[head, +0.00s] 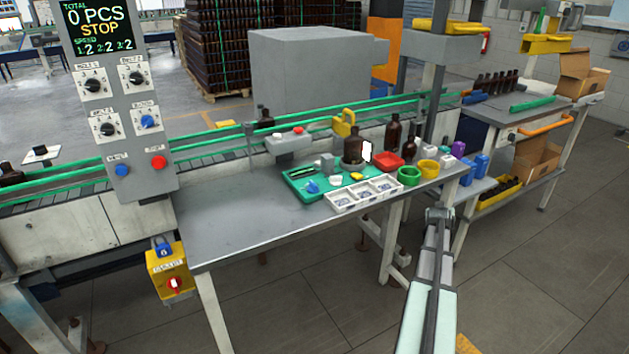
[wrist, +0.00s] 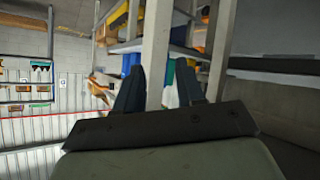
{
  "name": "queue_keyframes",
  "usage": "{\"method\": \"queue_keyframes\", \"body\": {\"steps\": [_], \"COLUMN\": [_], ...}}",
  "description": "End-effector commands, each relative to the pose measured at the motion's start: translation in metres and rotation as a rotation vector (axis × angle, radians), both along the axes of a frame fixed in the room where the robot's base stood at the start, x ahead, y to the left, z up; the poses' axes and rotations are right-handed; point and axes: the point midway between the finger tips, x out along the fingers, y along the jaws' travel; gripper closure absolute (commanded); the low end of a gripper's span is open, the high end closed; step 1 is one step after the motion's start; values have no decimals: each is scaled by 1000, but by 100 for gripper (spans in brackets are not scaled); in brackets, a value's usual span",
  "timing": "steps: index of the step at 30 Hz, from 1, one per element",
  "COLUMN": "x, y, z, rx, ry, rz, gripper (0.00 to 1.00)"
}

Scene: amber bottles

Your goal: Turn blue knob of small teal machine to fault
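I cannot pick out a small teal machine in either view. A blue knob (head: 148,121) shows on the grey control panel (head: 113,45) at the left of the head view, beside several black knobs. The print around it is too small to read surely. My gripper (head: 438,213) is in front of the table's right end, far to the right of the panel and touching nothing. In the wrist view my gripper (wrist: 161,70) has its two dark fingers apart, with nothing held between them. A pale post shows behind the gap.
The grey table (head: 240,225) is clear at its left. A green tray (head: 307,194), a white divided tray (head: 350,204) and brown bottles (head: 392,134) crowd its right. A conveyor with green rails (head: 222,133) runs behind. A yellow switch box (head: 160,265) hangs below the panel.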

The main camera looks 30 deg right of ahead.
Motion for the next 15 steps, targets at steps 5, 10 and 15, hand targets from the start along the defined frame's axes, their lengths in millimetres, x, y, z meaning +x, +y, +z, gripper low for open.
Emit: {"method": "queue_keyframes", "body": {"steps": [5, 10, 15], "x": [-29, -50, -54], "y": [-63, -92, -98], "z": [88, 150, 196], "rx": [-102, -157, -175], "ry": [-111, -191, -231], "rz": [-62, -96, -104], "gripper": [62, 62, 62]}}
